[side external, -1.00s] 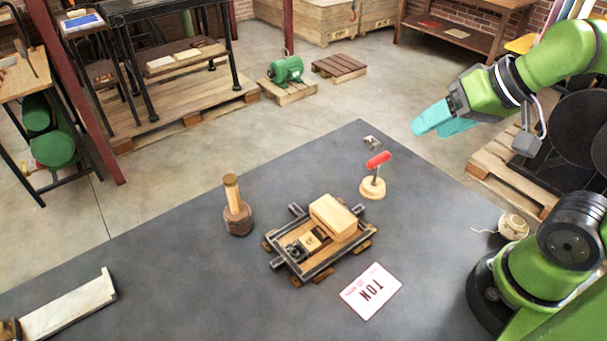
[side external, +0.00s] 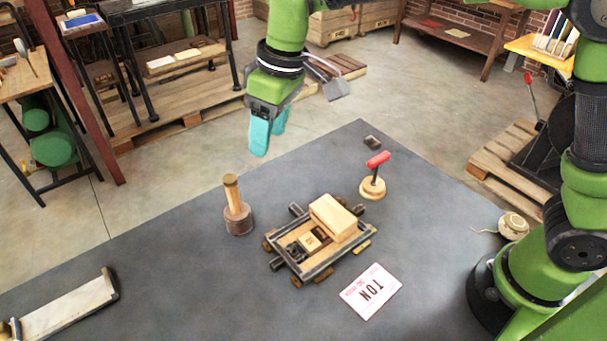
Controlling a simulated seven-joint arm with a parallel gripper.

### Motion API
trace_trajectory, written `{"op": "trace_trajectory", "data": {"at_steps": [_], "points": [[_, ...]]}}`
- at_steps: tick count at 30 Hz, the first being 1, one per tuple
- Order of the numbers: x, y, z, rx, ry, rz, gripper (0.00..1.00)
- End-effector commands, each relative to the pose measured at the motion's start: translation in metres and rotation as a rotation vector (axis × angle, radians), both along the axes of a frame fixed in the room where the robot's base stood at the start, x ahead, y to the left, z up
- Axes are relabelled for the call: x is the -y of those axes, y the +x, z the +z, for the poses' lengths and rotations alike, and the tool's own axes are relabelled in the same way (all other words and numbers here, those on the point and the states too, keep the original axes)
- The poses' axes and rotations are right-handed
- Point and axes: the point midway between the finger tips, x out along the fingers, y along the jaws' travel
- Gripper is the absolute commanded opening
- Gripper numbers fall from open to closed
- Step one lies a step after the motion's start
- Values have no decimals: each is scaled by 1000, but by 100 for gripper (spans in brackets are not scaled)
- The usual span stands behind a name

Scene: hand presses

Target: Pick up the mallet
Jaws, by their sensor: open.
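The mallet (side external: 238,218) stands upright on the dark grey table, its dark round head down and its light wooden handle pointing up. It is left of the small press frame. My gripper (side external: 265,136) has teal fingers and points down. It is open and empty, and in the picture it appears above and a little right of the mallet's handle top, apart from it. The exact distance in depth cannot be told from this one view.
A wooden press frame with a block (side external: 334,218) sits right of the mallet. A red-handled stamp (side external: 374,178) stands behind it, with a printed card (side external: 371,291) in front. A string ball (side external: 513,226) lies at right and a long tray (side external: 69,307) at left. Table between tray and mallet is clear.

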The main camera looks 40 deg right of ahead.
Motion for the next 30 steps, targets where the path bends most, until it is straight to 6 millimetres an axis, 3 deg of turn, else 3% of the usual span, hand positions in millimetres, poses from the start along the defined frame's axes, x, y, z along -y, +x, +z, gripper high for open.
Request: {"op": "trace_trajectory", "data": {"at_steps": [1, 4, 9, 11, 14, 24, 30], "points": [[-19, 9, -6, -10, -22, 66, 56], [-42, 22, -6, -10, -55, 171, 56], [-48, 33, 18, 18, -75, 271, 56], [-46, 30, 15, 4, -83, 294, 56], [-47, 30, 4, -1, -86, 309, 56], [-54, 37, -68, -2, -85, 307, 56], [-57, 41, -95, 1, -84, 306, 56]]}}
